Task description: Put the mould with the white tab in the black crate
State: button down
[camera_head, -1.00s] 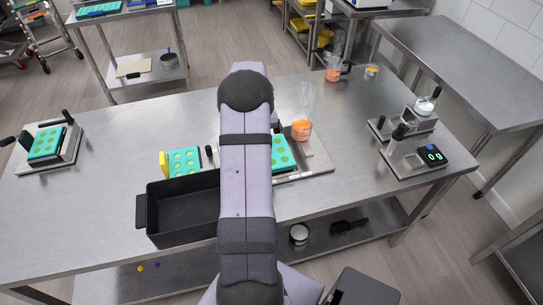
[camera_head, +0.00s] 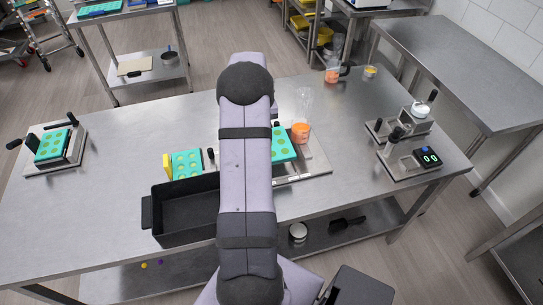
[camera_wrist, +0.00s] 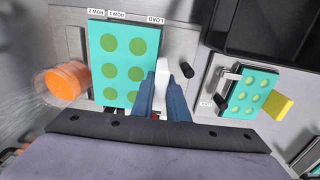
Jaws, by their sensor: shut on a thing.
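The mould with the white tab (camera_wrist: 122,68) is teal with yellow-green filled cavities. In the head view it (camera_head: 284,146) shows beside my arm, partly hidden by it. My gripper (camera_wrist: 164,90) is shut on its white tab (camera_wrist: 162,72). The mould is over the plate with the LOAD and ROW labels; it looks slightly raised, but the gap is hard to judge. The black crate (camera_head: 147,212) stands at the table's front, left of my arm; it looks empty and my arm hides its right end.
A second teal mould (camera_head: 187,164) with a yellow tab (camera_wrist: 279,107) sits on a plate behind the crate. A cup of orange filling (camera_head: 300,133) stands close to the held mould. Another mould (camera_head: 52,146) is in a far-left station. A scale (camera_head: 428,158) stands right.

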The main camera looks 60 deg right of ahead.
jog(key=c, duration=2.4)
grip_release()
grip_shut()
